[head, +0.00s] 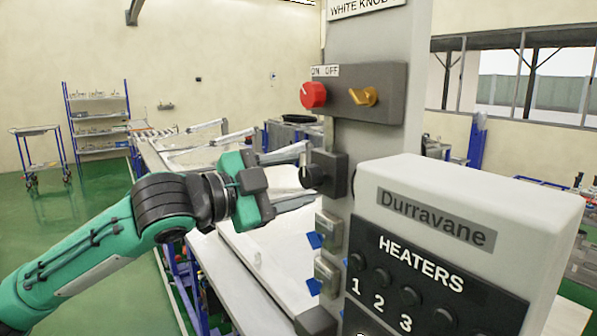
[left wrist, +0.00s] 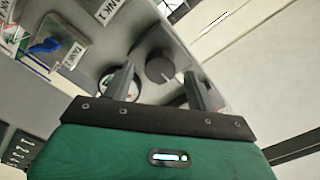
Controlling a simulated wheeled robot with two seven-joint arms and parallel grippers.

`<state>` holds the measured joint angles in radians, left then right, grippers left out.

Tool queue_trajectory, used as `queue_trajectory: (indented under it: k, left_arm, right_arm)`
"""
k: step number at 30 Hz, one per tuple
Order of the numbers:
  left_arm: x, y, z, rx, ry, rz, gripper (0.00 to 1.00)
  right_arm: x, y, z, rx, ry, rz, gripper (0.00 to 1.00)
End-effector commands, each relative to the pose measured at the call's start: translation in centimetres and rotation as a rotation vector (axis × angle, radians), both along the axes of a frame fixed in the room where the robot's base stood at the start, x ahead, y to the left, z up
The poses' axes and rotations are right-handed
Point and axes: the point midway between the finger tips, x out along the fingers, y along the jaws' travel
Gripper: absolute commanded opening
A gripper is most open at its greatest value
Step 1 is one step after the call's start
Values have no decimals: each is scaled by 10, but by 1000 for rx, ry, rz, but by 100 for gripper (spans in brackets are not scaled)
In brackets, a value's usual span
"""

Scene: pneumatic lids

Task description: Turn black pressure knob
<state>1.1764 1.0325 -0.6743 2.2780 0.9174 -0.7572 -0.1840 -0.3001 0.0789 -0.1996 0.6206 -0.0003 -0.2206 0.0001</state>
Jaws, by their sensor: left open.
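The black pressure knob (head: 314,177) sticks out to the left from a dark block on the grey post in the head view. In the left wrist view the round black knob (left wrist: 158,67) shows face-on with a pale pointer mark. My left gripper (head: 298,176) is open, its two fingers pointing right toward the knob, one above and one below its level. In the left wrist view the left gripper (left wrist: 158,84) has the knob between its fingertips in the picture; I cannot tell whether they touch it. The right gripper is not in view.
On the post above are a red knob (head: 313,95) and a yellow switch (head: 363,97). The heaters box (head: 480,200) stands close at the right. A round gauge (left wrist: 108,86) is partly behind a finger, and a blue handle (left wrist: 45,47) is at upper left.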

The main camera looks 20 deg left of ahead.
Motion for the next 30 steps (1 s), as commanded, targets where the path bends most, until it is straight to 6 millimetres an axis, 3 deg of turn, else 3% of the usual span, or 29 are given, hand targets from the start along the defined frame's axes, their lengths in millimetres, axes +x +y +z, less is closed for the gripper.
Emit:
queue_trajectory:
  k: [6,15,22,30]
  left_arm:
    - [11,-9,1,0,-1,-1,57]
    - [12,-10,0,1,-1,0,57]
    - [12,-10,0,1,-1,0,14]
    - [12,-10,0,-16,12,0,13]
  right_arm:
    - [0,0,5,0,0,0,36]
    - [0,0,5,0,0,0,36]
    - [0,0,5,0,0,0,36]
    - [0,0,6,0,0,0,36]
